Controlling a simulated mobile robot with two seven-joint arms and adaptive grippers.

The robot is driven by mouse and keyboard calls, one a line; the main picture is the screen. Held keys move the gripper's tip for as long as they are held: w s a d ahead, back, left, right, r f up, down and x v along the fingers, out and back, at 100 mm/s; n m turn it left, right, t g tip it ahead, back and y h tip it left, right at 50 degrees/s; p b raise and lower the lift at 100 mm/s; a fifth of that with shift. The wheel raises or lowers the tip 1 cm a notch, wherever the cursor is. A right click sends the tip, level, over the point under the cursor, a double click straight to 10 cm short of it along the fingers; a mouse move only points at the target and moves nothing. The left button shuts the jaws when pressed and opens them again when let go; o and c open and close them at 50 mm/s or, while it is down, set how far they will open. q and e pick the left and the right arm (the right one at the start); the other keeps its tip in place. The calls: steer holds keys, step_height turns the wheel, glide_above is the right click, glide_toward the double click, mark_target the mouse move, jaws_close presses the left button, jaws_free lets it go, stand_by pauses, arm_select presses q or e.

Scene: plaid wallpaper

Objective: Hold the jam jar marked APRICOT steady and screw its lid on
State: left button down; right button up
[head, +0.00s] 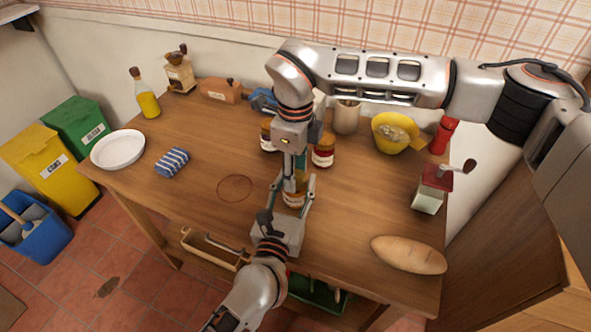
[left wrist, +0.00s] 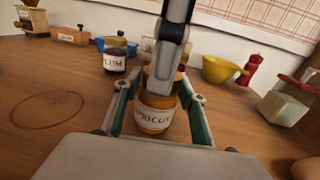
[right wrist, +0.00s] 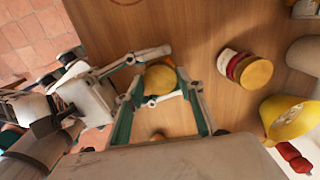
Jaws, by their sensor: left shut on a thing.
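The APRICOT jar (left wrist: 153,113) stands upright on the table, orange with a white label. My left gripper (left wrist: 158,100) is shut on its sides; in the head view this gripper (head: 292,192) reaches in from the front. The golden lid (right wrist: 160,78) is at the jar's top, seen from above in the right wrist view. My right gripper (right wrist: 162,88) points down from above, with its fingers on either side of the lid. Whether these fingers press on the lid is unclear. A finger hides part of the lid in the left wrist view, so I cannot tell how it sits.
Behind stand a dark jar (left wrist: 115,57) and a red jar (head: 323,155). A yellow bowl (head: 393,135), a hand grinder (head: 431,190) and a bread loaf (head: 408,254) are to the right. A striped cloth (head: 172,162) and white plate (head: 118,149) lie left. The table between has free room.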

steer(key=c, duration=0.5)
steer(key=shift+m, duration=1)
steer(key=o, duration=1.3)
step_height(320, 180, up, 12)
arm_select(q)
steer(key=c, duration=1.2)
jaws_free()
